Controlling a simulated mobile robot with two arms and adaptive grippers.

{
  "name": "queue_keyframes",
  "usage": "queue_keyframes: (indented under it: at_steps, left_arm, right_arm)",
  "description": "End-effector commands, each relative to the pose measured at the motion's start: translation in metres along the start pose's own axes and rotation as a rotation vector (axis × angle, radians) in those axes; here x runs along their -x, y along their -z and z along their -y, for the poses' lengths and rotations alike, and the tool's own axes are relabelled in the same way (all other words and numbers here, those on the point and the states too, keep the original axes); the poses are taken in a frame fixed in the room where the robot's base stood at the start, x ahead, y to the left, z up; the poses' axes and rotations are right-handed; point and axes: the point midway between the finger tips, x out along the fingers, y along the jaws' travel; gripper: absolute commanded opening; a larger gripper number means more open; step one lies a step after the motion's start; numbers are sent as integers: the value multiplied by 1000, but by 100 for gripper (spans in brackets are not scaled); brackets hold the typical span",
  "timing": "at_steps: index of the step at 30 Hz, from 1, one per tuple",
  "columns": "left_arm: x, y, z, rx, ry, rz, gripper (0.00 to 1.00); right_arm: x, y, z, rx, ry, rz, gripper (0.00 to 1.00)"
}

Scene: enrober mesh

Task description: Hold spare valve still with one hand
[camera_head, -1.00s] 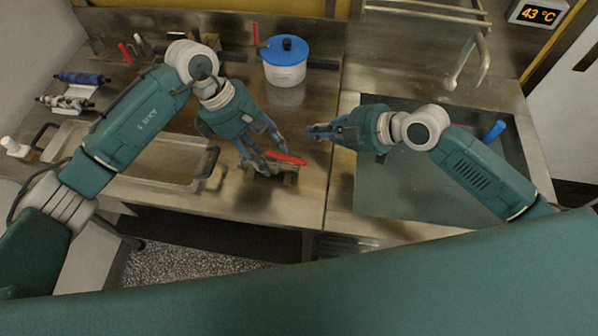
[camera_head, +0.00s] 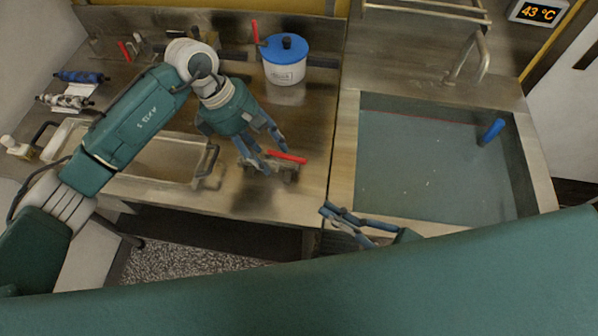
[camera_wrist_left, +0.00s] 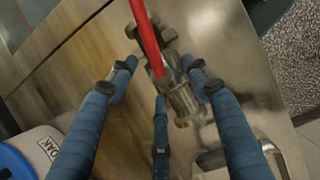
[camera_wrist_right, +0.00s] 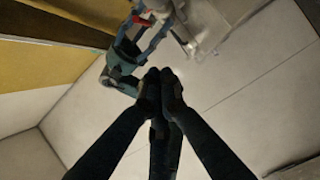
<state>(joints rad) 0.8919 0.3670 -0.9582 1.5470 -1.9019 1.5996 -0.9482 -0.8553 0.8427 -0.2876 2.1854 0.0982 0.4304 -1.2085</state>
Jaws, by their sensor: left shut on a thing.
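The spare valve (camera_head: 283,174) is a metal valve with a red lever handle. It lies on the steel counter near its front edge. My left gripper (camera_head: 268,158) reaches down over it and is shut on its body. In the left wrist view the valve (camera_wrist_left: 182,98) sits between the blue fingers, with its red handle rising past them. The fingers partly hide it in the head view. My right gripper (camera_head: 330,211) is low by the sink's front edge, apart from the valve. In the right wrist view its fingertips (camera_wrist_right: 163,78) meet with nothing between them.
A blue-lidded white pot (camera_head: 285,70) stands behind the valve. A metal tray (camera_head: 205,168) lies to the left. The sink (camera_head: 430,170) on the right has a blue-handled item (camera_head: 492,131) at its far right. Counter between valve and sink is clear.

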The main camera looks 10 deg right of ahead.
Motion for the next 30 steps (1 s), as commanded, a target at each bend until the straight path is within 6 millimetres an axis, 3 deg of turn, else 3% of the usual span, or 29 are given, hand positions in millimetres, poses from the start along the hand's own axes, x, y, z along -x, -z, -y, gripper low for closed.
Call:
queue_keyframes:
  at_steps: [5,18,24,30]
  left_arm:
    - [0,0,0,-1,0,1,4]
    - [1,0,0,0,-1,1,4]
    - [1,0,0,0,-2,1,4]
    - [0,0,0,0,-1,1,4]
  right_arm:
    - [-20,1,-2,6,-7,-2,0]
    - [-102,-2,-1,6,-3,-2,0]
    - [-106,-31,0,5,1,-1,0]
    - [-107,-38,0,2,0,0,0]
